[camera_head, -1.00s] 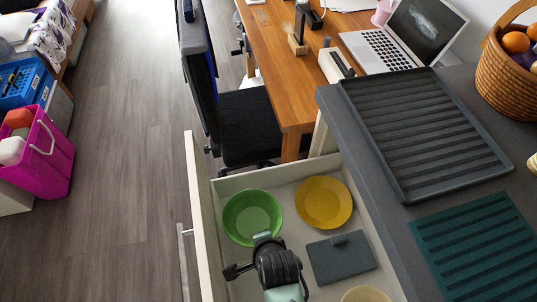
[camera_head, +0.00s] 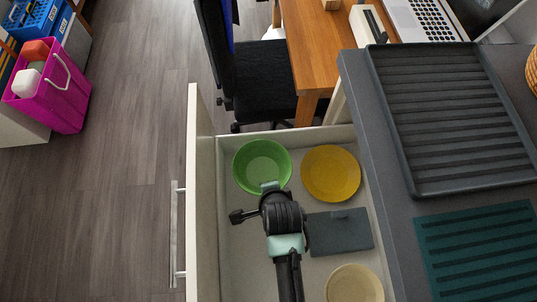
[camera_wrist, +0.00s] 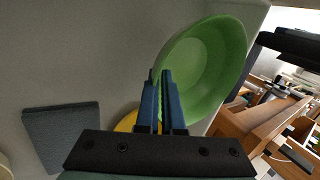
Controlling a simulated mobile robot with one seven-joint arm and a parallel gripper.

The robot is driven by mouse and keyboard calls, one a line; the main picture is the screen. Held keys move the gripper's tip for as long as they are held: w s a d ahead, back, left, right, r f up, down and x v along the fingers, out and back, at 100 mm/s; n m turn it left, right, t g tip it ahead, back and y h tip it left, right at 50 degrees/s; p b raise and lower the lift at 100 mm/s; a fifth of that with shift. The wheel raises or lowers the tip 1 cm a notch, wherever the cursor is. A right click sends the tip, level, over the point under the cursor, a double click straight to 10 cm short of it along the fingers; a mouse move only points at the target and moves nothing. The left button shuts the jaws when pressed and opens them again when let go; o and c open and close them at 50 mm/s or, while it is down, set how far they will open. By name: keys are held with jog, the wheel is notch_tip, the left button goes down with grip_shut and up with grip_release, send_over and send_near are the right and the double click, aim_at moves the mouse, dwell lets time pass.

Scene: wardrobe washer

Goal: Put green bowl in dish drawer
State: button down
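The green bowl (camera_head: 262,165) is in the open drawer (camera_head: 231,262), at its far left corner, with its hollow side up. I cannot tell whether it touches the drawer floor. My gripper (camera_head: 270,187) is at the bowl's near rim. In the wrist view the two fingers (camera_wrist: 160,78) are close together, one on each side of the rim of the green bowl (camera_wrist: 208,70), and look shut on it. The exact contact is hard to see.
A yellow bowl (camera_head: 330,173) is right of the green one in the drawer. A dark grey block (camera_head: 340,232) and a pale yellow bowl (camera_head: 354,284) are nearer. The counter (camera_head: 393,222) with a ribbed tray (camera_head: 445,118) borders the drawer's right. A chair (camera_head: 262,82) stands beyond.

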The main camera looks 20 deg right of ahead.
notch_tip(320, 180, down, 5)
jog(key=b, duration=0.5)
jog(key=shift+f+b, duration=0.1)
jog(key=shift+b, duration=0.3)
jog(key=shift+f+b, duration=0.5)
jog(key=shift+f, duration=0.9)
jog(key=shift+f, duration=0.2)
jog(key=c, duration=1)
grip_release()
jog(key=p+v, duration=0.4)
jog(key=v, duration=0.9)
jog(key=shift+w, duration=0.1)
